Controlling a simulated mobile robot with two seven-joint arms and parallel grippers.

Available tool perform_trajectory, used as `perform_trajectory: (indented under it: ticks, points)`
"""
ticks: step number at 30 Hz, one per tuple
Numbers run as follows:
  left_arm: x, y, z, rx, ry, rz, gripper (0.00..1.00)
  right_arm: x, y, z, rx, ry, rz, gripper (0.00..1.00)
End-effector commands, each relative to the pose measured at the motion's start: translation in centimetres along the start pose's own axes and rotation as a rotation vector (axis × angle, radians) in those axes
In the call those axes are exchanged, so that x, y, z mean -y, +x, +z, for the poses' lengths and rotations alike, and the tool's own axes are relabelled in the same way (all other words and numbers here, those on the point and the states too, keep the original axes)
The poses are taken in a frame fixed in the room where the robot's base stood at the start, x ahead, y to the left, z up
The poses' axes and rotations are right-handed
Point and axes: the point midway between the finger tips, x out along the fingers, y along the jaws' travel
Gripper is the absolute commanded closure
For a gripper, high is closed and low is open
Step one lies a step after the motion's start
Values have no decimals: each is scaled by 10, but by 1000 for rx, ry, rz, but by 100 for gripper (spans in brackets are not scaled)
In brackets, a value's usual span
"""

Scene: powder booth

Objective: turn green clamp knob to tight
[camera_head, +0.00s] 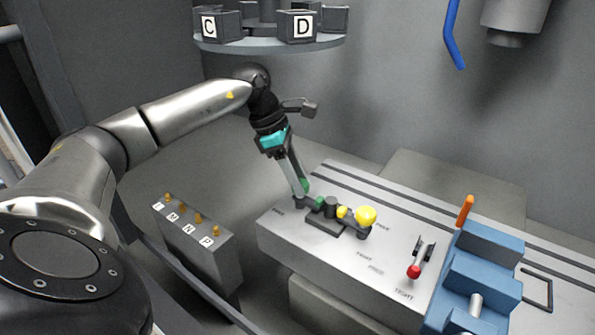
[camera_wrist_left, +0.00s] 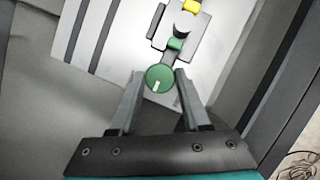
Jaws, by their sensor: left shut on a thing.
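The green clamp knob (camera_wrist_left: 159,78) is round with a white pointer line, and in the wrist view it sits between my fingertips. In the head view a bit of the green knob (camera_head: 305,185) shows beside the fingers, at the left end of a dark clamp fixture (camera_head: 325,222) on the grey slotted table. My left gripper (camera_head: 303,194) points down and is shut on the knob; it also shows in the wrist view (camera_wrist_left: 160,82). In the wrist view the pointer line runs down toward the gripper base. My right gripper is not in view.
A yellow knob (camera_head: 366,215) is at the fixture's other end. A red-tipped lever (camera_head: 414,271) and a blue vise (camera_head: 478,270) with an orange handle stand to the right. A grey block (camera_head: 205,249) with several orange pegs is at the left. A lettered carousel (camera_head: 270,43) is behind.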

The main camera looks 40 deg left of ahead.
Motion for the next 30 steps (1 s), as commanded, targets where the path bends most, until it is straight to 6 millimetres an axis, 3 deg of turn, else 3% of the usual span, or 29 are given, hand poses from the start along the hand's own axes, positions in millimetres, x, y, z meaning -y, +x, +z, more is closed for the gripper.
perform_trajectory:
  ticks: [12,30]
  points:
    - [-3,-2,2,3,367,-150,100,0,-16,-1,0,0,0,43]
    - [-6,0,3,1,828,-339,100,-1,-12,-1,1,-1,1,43]
